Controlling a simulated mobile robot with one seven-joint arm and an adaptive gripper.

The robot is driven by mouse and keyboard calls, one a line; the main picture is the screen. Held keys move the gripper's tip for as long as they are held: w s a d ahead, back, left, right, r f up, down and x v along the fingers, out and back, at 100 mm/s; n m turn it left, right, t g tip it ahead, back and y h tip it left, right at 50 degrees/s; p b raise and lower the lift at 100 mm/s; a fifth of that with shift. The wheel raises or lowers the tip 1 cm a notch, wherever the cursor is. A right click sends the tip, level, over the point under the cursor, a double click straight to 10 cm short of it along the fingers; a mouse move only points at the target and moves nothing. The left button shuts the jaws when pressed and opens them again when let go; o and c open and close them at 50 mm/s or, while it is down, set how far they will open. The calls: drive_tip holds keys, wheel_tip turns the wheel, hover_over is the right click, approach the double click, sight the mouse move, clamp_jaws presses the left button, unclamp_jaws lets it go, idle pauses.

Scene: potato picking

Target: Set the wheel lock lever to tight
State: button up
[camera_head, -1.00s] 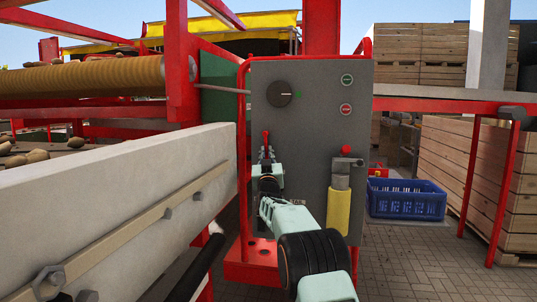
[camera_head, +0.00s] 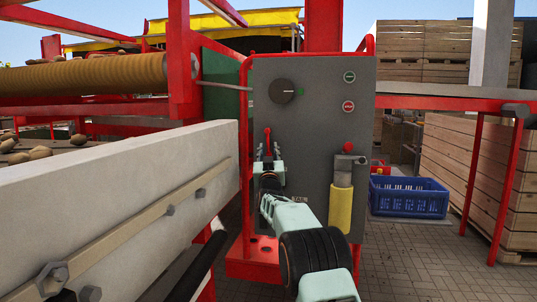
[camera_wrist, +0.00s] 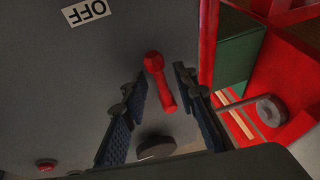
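The red wheel lock lever (camera_head: 267,141) stands out from the left side of the grey control panel (camera_head: 305,130). In the wrist view the red lever (camera_wrist: 160,82) lies between my fingers, with a visible gap on each side. My gripper (camera_wrist: 158,80) is open around it, with one dark blue ribbed pad on either side. In the head view my gripper (camera_head: 268,157) is at the panel face and hides the lever's lower part. An OFF label (camera_wrist: 87,12) shows upside down in the wrist view.
The panel bears a black dial (camera_head: 282,91), a green-marked button (camera_head: 349,77), a red button (camera_head: 348,106) and a yellow-sleeved handle (camera_head: 341,208). A white conveyor wall (camera_head: 120,200) is close on the left. A blue crate (camera_head: 408,197) stands on the floor at right.

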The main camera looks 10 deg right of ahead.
drive_tip(key=v, duration=1.2)
drive_tip(key=shift+r, duration=0.1)
